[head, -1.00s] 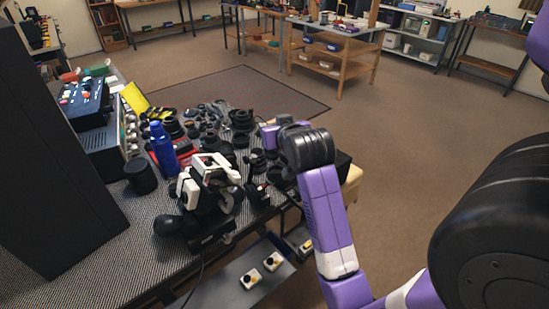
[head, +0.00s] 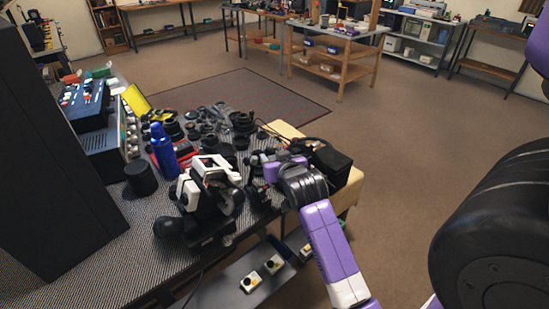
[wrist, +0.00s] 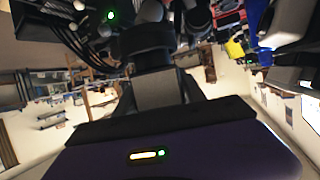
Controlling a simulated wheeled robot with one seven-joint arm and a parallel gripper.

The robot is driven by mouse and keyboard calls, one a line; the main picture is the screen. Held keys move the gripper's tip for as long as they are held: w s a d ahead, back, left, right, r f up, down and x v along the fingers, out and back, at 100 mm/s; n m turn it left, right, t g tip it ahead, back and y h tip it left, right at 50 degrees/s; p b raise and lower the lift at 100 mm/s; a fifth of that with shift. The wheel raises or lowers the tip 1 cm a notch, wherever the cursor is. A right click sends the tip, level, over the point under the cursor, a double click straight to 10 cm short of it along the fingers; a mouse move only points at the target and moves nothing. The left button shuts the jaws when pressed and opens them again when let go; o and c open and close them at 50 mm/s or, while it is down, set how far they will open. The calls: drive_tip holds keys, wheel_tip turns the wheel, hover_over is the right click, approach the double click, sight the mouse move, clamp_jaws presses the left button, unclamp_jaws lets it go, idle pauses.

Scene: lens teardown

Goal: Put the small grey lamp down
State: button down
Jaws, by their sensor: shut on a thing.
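My gripper (head: 262,166) is over the right part of the crowded workbench, with my purple and black wrist just to its right. It is shut on a small dark thing, taken as the small grey lamp, which is mostly hidden among dark parts in the head view. In the wrist view, a grey block with a black round part (wrist: 150,45) stands in front of my purple wrist housing. The fingertips do not show clearly there. I cannot tell whether the lamp touches the bench.
Dark lens parts (head: 215,125) crowd the bench. A blue bottle (head: 163,152), a black cylinder (head: 140,178) and a white-and-black device (head: 212,172) stand left of my gripper. A black box (head: 333,165) sits close on the right. The floor beyond is open.

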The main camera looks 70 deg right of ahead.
drive_tip(key=shift+f, duration=0.25)
drive_tip(key=c, duration=0.7)
unclamp_jaws()
